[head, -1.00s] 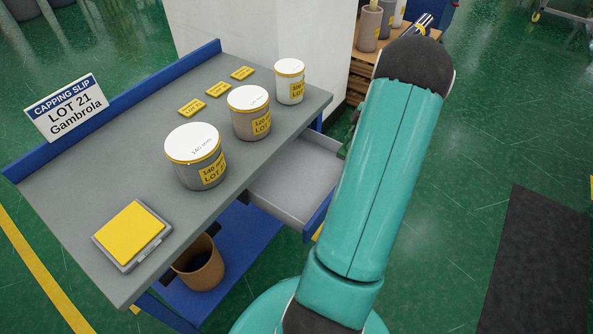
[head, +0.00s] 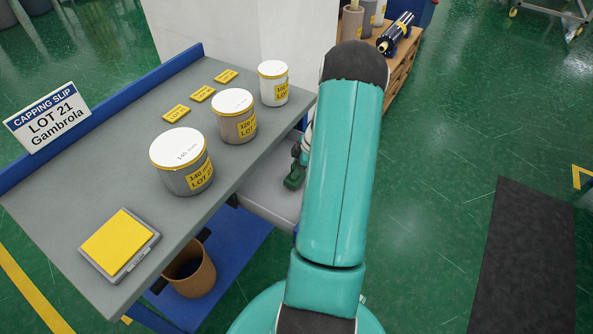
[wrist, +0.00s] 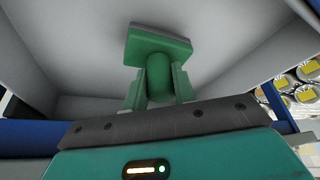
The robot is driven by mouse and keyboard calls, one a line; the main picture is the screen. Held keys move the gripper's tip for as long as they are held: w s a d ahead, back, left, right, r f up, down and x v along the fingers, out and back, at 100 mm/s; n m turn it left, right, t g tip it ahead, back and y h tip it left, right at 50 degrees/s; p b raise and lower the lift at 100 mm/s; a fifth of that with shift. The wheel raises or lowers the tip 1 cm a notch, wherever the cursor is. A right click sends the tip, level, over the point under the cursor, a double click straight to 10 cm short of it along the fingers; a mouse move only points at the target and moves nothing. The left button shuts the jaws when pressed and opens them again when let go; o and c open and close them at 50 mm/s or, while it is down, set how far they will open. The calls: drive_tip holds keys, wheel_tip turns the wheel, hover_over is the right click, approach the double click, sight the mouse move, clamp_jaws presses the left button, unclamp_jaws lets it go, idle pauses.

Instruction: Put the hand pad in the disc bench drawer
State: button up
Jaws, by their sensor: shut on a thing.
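The hand pad, a green block with a round green grip, shows in the wrist view (wrist: 158,46). My gripper (wrist: 158,88) is shut on its round grip, one finger on each side. The open disc bench drawer, grey inside, surrounds the pad in the wrist view (wrist: 85,60). In the head view the drawer (head: 262,194) sticks out from under the bench top, and my arm hides its right part. The green pad (head: 294,176) shows just left of my arm, over or in the drawer. I cannot tell whether it touches the drawer floor.
The bench top (head: 110,190) carries several lidded rolls, the nearest a large grey one (head: 182,165), plus yellow tags and a yellow pad on a grey base (head: 118,244). A brown bin (head: 190,270) stands on the blue lower shelf.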

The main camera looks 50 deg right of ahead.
drive_tip(key=shift+f, duration=0.6)
drive_tip(key=shift+f, duration=0.15)
drive_tip(key=o, duration=1)
drive_tip(key=shift+o, duration=0.2)
